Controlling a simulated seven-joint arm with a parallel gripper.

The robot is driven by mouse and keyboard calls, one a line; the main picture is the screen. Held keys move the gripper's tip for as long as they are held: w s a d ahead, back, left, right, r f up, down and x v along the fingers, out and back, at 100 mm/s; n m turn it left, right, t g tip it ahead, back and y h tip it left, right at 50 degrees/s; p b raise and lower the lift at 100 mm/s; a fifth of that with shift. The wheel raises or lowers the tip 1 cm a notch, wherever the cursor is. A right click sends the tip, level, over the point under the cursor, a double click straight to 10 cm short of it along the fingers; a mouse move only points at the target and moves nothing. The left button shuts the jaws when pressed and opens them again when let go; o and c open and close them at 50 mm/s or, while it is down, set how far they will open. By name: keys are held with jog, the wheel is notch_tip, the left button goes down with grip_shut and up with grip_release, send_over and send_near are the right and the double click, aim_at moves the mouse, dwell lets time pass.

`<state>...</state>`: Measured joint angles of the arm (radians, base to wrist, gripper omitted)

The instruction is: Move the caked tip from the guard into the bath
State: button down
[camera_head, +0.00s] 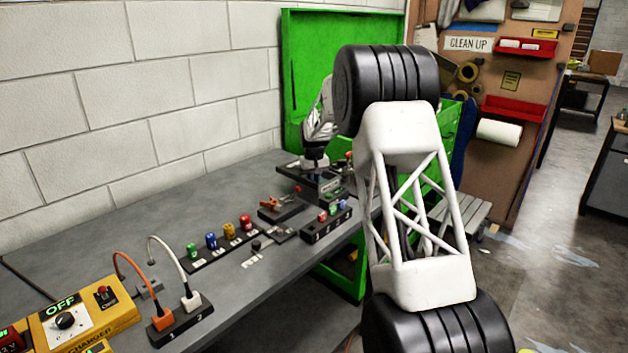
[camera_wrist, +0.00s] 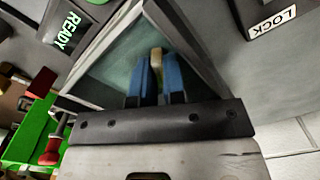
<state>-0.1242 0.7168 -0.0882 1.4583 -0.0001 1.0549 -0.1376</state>
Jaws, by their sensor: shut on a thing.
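A pale beige piece (camera_wrist: 156,58), likely the caked tip, is pinched between the two blue fingers of my gripper (camera_wrist: 157,75) in the wrist view. Only its end shows; the fingers hide the rest. Beyond the fingers is a grey-rimmed opening with a teal inside (camera_wrist: 108,76), likely the bath. The fingers overlap this opening in the picture; I cannot tell how high the tip is over it. In the head view my wrist (camera_head: 316,130) is at the far end of the bench, and the fingertips and tip are too small to make out. I cannot pick out the guard.
The bench (camera_head: 110,240) runs along a white block wall. A rack with several coloured pieces (camera_head: 222,245) and a smaller rack (camera_head: 325,226) stand nearer than my gripper. A green panel (camera_head: 300,60) rises behind it. READY (camera_wrist: 67,30) and LOCK (camera_wrist: 271,21) labels flank the opening.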

jog(key=shift+f, duration=0.1)
jog(key=c, duration=1.1)
grip_release()
jog(key=shift+a, duration=0.1)
jog(key=shift+c, duration=1.2)
jog(key=shift+o, duration=0.3)
jog(key=shift+r, duration=0.4)
jog(key=shift+o, duration=0.9)
jog(key=shift+r, duration=3.1)
